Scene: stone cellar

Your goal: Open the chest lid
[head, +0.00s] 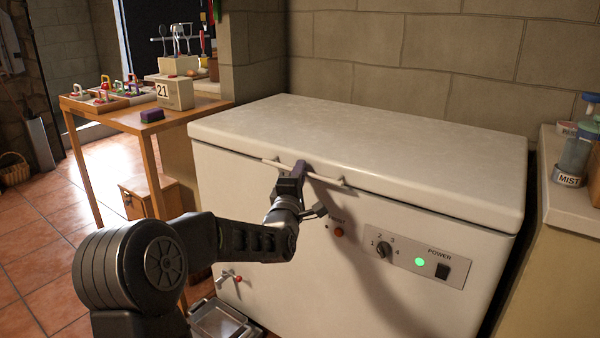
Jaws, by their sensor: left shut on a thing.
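The chest is a white chest freezer (260,220) against the stone wall, with a control panel on its front. Its lid (380,150) lies flat and looks closed. A thin white handle bar (334,182) runs along the lid's front edge. My left gripper (302,168) is at this handle bar, shut on it near its middle. The fingers hide part of the bar. My left arm reaches in from the lower left, in front of the freezer. My right gripper is not in view.
A wooden table (130,119) with trays and a "21" block (175,93) stands left of the freezer. A counter (570,190) with bottles is at the right. A metal tray (222,322) lies on the floor in front. The lid's top is bare.

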